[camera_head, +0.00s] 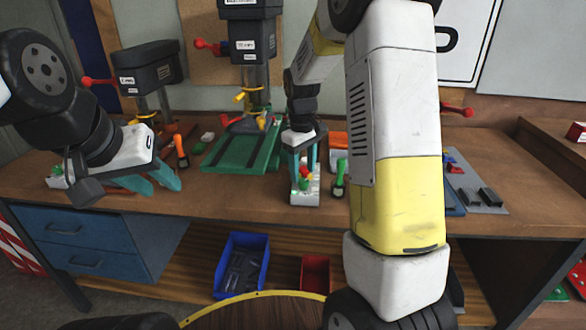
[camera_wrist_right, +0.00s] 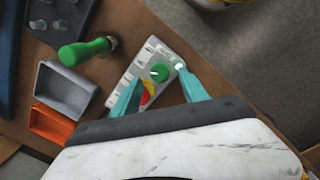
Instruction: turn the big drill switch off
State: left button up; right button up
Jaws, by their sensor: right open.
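A pale switch box (camera_head: 305,190) with a green and a red knob stands near the front edge of the bench. In the right wrist view the box (camera_wrist_right: 140,72) shows a green button (camera_wrist_right: 159,72) and a red and yellow part. My right gripper (camera_wrist_right: 169,92) is open and empty over it, one fingertip on each side of the green button. I cannot tell whether the fingertips touch the box. The tall drill press (camera_head: 250,45) stands behind, on a green base. My left gripper (camera_head: 158,178) is open and empty over the bench's left part.
A smaller drill press (camera_head: 148,75) stands at the left. A green-handled tool (camera_head: 340,178) is close to the right of the switch box. Grey and orange bins (camera_wrist_right: 62,90) show nearby. Blue (camera_head: 243,265) and red bins (camera_head: 315,272) sit below.

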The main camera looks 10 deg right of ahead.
aim_at(303, 179)
jog(key=shift+f, duration=1.55)
grip_shut()
jog(key=m, duration=0.6)
jog(key=shift+w, duration=0.1)
jog(key=m, duration=0.6)
jog(key=shift+d+g, duration=0.1)
jog(key=shift+g, duration=0.2)
